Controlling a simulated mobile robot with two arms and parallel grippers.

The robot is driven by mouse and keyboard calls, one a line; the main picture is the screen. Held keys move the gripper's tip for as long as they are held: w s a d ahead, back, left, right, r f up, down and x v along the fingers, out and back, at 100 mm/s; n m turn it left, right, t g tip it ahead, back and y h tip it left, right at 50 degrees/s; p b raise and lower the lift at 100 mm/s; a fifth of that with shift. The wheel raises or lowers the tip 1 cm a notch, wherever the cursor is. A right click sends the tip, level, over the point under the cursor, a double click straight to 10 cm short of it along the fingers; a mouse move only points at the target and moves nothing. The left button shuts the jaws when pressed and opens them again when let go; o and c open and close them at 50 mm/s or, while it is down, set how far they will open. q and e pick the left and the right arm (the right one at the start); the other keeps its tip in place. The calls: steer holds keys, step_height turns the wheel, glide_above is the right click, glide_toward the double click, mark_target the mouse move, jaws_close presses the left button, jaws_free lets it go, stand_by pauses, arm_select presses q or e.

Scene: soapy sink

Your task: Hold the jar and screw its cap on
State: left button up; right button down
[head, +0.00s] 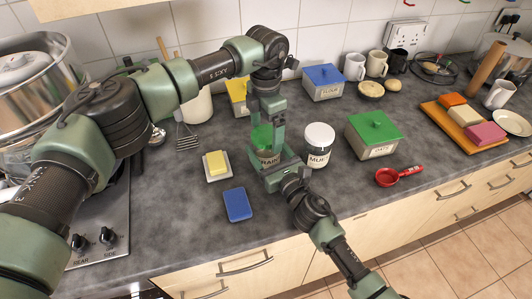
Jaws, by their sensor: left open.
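The jar (266,157) stands upright on the dark counter, with a label partly hidden by my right gripper. A green cap (262,136) sits at its top; I cannot tell whether it is seated on the thread. My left gripper (269,128) comes down from above, open, with its fingers around the cap's edge. My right gripper (269,168) comes from the front, low on the jar, with its fingers on both sides of it, and appears shut on it.
A white-lidded jar (319,143) stands close on the right, then a green-lidded box (373,134). A yellow sponge on a dish (217,165) and a blue sponge (238,204) lie left. A red scoop (397,175) lies right. Yellow (238,95) and blue (324,82) boxes stand behind.

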arm_select(q)
steer(key=shift+r, duration=2.25)
steer(key=shift+c, duration=0.4)
steer(key=n, duration=0.1)
steer(key=r+n, duration=0.1)
steer(key=shift+r+n, duration=0.25)
steer(key=shift+n, duration=0.05)
step_height(320, 180, up, 2)
steer(key=n, duration=0.4)
steer(key=shift+f, duration=0.1)
steer(key=shift+f, duration=3.95)
